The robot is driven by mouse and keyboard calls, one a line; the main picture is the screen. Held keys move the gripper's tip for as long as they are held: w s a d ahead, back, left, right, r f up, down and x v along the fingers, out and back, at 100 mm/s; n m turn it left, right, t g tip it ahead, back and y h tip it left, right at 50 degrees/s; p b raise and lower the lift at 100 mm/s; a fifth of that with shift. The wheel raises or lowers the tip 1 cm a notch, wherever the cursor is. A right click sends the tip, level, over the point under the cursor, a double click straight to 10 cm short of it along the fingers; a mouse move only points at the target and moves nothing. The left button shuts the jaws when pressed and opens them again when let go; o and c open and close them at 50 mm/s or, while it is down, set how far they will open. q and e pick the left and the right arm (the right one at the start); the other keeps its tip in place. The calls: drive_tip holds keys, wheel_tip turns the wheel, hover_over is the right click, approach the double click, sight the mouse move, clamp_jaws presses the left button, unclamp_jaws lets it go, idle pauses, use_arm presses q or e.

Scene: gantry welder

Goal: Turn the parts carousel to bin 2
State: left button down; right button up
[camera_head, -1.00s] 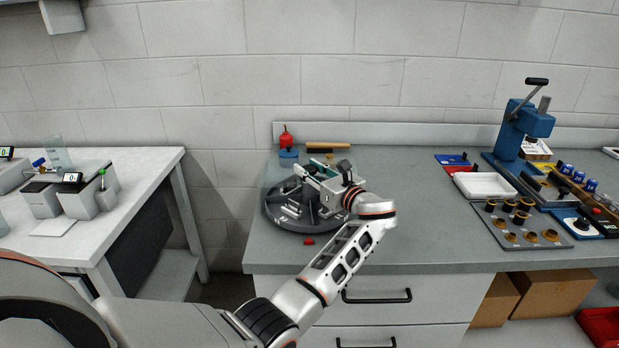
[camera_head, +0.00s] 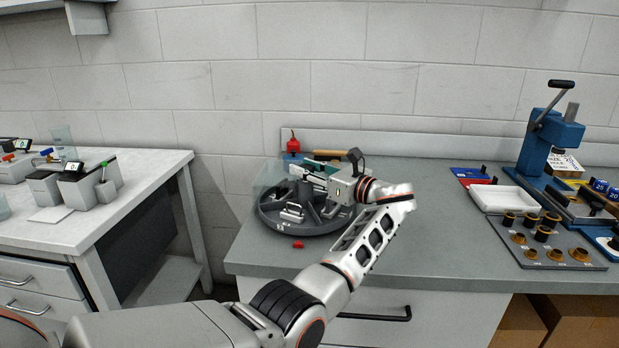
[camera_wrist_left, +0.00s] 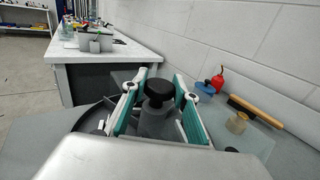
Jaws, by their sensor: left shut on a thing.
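The parts carousel (camera_head: 272,222) is a dark round tray with raised dividers on the bench. A silver part (camera_head: 292,212) lies in its front compartment. A white mark on the front rim is too small to read. A red pointer (camera_head: 298,244) sits on the bench just in front of the rim. My left gripper (camera_head: 308,172) reaches over the carousel from the right, shut on its central hub. In the left wrist view, the teal fingers of my left gripper (camera_wrist_left: 158,108) flank the grey hub with its black knob (camera_wrist_left: 159,89). My right gripper is out of view.
A white tray (camera_head: 503,199), a blue press (camera_head: 548,145) and a plate of brass parts (camera_head: 530,262) are on the right. The bench between is clear.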

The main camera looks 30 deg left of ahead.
use_arm(q)
drive_tip(key=shift+w+f+n+g+b, duration=0.1)
drive_tip(key=shift+f+n+g+b, duration=0.35)
drive_tip(key=shift+g+b, duration=0.4)
drive_tip(key=shift+r+b, duration=0.15)
drive_tip(key=shift+b, duration=0.15)
drive_tip(key=shift+r+n+g, duration=0.25)
drive_tip(key=c, duration=1.6)
unclamp_jaws()
drive_tip(key=shift+o, duration=0.2)
drive_tip(key=shift+r, duration=0.2)
wheel_tip(320, 180, up, 10)
drive_tip(key=shift+f, duration=0.15)
